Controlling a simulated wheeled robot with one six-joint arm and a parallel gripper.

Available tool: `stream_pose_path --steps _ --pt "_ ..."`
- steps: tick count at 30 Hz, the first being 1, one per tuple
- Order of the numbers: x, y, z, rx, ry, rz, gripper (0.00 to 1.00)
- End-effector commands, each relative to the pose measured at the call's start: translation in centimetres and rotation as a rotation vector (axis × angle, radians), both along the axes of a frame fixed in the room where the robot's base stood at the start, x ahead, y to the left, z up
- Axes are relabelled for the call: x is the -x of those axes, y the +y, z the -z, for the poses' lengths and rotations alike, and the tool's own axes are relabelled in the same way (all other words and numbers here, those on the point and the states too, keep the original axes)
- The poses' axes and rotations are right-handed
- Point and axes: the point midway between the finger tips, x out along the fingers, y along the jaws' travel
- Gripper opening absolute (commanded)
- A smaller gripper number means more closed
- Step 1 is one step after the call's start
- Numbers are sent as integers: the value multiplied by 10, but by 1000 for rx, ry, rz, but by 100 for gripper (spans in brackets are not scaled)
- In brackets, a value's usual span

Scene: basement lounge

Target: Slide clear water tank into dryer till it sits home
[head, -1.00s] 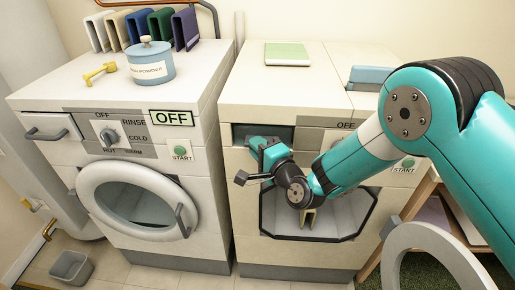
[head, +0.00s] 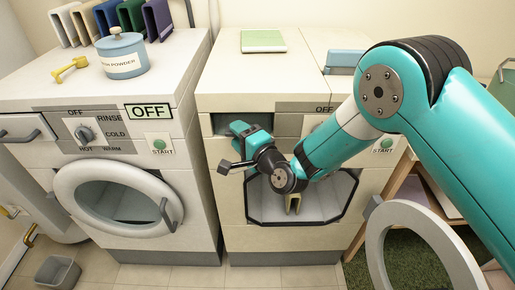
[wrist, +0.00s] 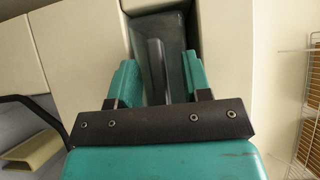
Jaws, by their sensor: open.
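The dryer (head: 216,182) is the cream machine on the right, with its round door (head: 425,222) swung open. High on its front left is a dark slot (head: 222,121). In the wrist view, a dark, smoky panel with a grey bar fills this slot; it seems to be the water tank (wrist: 181,40) and its handle (wrist: 155,70). How deep it sits is unclear. My gripper (head: 241,131) is at the slot. Its teal fingers (wrist: 158,76) are open, one on each side of the bar, with visible gaps. The arm partly hides the slot in the head view.
A green book (head: 263,41) and a blue box (head: 344,59) lie on top. The washer (head: 190,185) stands close on the left. A grey bin (head: 57,272) is on the floor.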

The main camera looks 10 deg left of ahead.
Motion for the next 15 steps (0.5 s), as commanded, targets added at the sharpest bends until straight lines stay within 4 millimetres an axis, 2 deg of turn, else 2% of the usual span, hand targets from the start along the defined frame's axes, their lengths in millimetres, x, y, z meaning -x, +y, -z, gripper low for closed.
stream_pose_path --steps 7,15 --pt "19 -28 9 0 3 4 44" --pt "47 -64 10 -2 2 5 44"
